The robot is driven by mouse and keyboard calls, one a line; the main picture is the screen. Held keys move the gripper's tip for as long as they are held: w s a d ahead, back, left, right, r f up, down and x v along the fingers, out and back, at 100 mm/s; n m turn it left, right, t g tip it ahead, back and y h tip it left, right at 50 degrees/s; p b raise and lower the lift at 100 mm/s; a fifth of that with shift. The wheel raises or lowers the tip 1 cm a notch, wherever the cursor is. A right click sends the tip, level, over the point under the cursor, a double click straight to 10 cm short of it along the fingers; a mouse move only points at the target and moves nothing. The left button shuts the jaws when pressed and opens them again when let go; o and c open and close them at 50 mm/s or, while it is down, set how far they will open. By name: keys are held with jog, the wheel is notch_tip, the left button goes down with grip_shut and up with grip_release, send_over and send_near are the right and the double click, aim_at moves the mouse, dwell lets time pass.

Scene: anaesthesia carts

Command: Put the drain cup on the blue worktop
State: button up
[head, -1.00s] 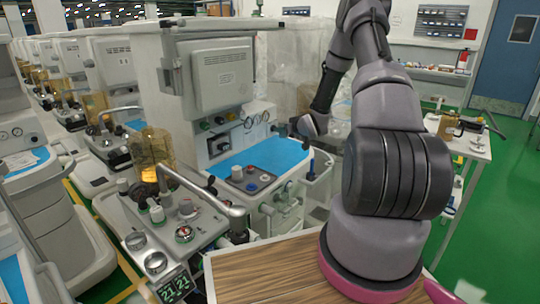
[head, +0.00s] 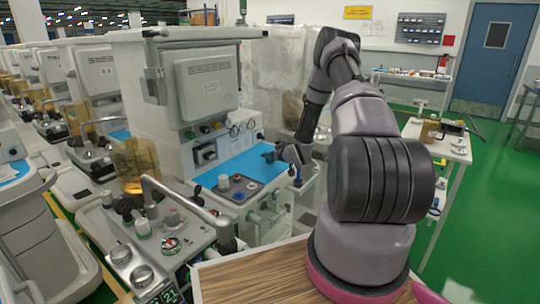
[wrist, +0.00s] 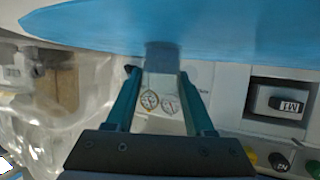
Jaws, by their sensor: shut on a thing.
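The blue worktop (head: 245,168) is on the near anaesthesia machine, left of my arm in the head view. It also spans the top of the wrist view (wrist: 240,30). My gripper (head: 270,156) is at the right part of the worktop in the head view. In the wrist view its two teal fingers (wrist: 158,78) are shut on a clear, see-through piece, which I take as the drain cup (wrist: 162,58). The cup overlaps the worktop edge in that view; I cannot tell whether it touches the surface. In the head view the cup is too small to make out.
A bent metal pipe (head: 185,195) and an amber canister (head: 138,165) are to the left. The worktop's middle looks clear.

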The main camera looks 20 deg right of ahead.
jog(key=o, duration=1.3)
jog(key=shift+s+d+r, duration=0.1)
jog(key=shift+s+r, duration=0.05)
jog(key=shift+r, duration=0.1)
jog(key=v, duration=1.1)
jog(key=shift+s+r, duration=0.1)
jog(key=s+a+r+m+g+h, duration=0.15)
jog(key=s+r, duration=0.25)
jog(key=r, duration=0.9)
jog(key=s+a+r+m+g+h, duration=0.1)
jog(key=s+r+g+h, duration=0.15)
jog(key=r, duration=1.05)
jog(key=s+a+r+m+y, duration=0.1)
jog(key=s+a+r, duration=0.3)
jog(key=s, duration=0.5)
jog(key=s+a+r+m+g+y, duration=0.1)
jog(key=s+a+r, duration=0.3)
jog(key=s, duration=0.5)
jog(key=s+a+r+m+g+y, duration=0.1)
jog(key=s+a+r, duration=0.3)
jog(key=s, duration=0.5)
jog(key=shift+s+a+r+m+y, duration=0.3)
jog(key=shift+s+a+m, duration=0.1)
jog(key=shift+a+m, duration=0.05)
